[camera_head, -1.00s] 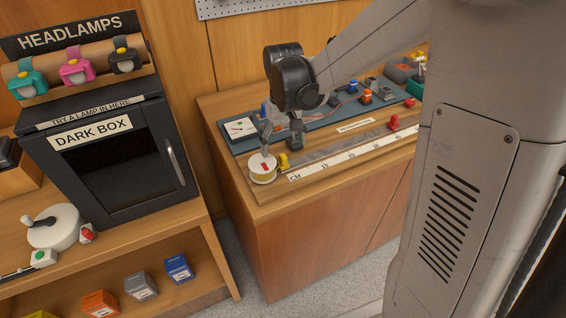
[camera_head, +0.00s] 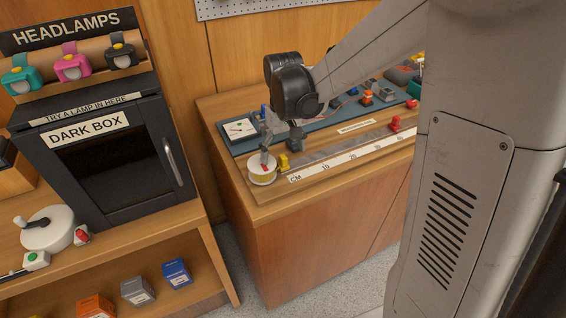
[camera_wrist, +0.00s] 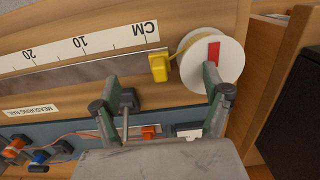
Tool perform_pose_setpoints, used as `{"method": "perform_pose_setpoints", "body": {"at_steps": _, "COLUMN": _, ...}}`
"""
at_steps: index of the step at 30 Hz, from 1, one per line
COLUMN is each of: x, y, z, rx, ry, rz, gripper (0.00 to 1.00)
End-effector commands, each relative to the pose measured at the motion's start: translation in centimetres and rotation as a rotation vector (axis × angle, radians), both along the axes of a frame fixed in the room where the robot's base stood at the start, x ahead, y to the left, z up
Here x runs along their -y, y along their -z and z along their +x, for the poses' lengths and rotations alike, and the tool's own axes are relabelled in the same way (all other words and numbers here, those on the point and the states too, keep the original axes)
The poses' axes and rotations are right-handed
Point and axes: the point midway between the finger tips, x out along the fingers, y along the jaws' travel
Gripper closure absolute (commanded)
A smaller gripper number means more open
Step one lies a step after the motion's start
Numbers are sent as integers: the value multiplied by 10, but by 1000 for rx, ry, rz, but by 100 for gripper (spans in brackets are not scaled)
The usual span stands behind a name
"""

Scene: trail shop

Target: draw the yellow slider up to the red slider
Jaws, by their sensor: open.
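The yellow slider (camera_head: 284,163) sits at the left end of the measuring rail, beside a white round reel (camera_head: 262,172). The red slider (camera_head: 395,124) sits farther right along the rail. In the wrist view the yellow slider (camera_wrist: 158,67) shows next to the reel (camera_wrist: 214,60) with its red mark; the red slider is out of that view. Nothing is between the fingertips except the view of the slider below. Whether they touch anything cannot be told.
A CM scale strip (camera_head: 340,160) runs along the rail's front. A blue-grey board (camera_head: 350,108) with small parts lies behind the rail. A dark box (camera_head: 113,165) stands on the left counter, apart from this bench.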

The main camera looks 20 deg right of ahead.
Motion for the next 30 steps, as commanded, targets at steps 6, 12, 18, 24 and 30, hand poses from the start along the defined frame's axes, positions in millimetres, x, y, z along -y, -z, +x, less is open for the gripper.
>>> {"method": "perform_pose_setpoints", "body": {"at_steps": 6, "x": 0, "y": 12, "z": 0, "rx": 0, "ry": 0, "rz": -1, "gripper": 21}}
{"method": "perform_pose_setpoints", "body": {"at_steps": 12, "x": 1, "y": 22, "z": -1, "rx": 0, "ry": 0, "rz": -4, "gripper": 21}}
{"method": "perform_pose_setpoints", "body": {"at_steps": 18, "x": 3, "y": 32, "z": -2, "rx": -2, "ry": 2, "rz": -6, "gripper": 21}}
{"method": "perform_pose_setpoints", "body": {"at_steps": 24, "x": 5, "y": 40, "z": -2, "rx": -3, "ry": 4, "rz": -6, "gripper": 21}}
{"method": "perform_pose_setpoints", "body": {"at_steps": 30, "x": 4, "y": 39, "z": -1, "rx": 0, "ry": 4, "rz": -6, "gripper": 21}}
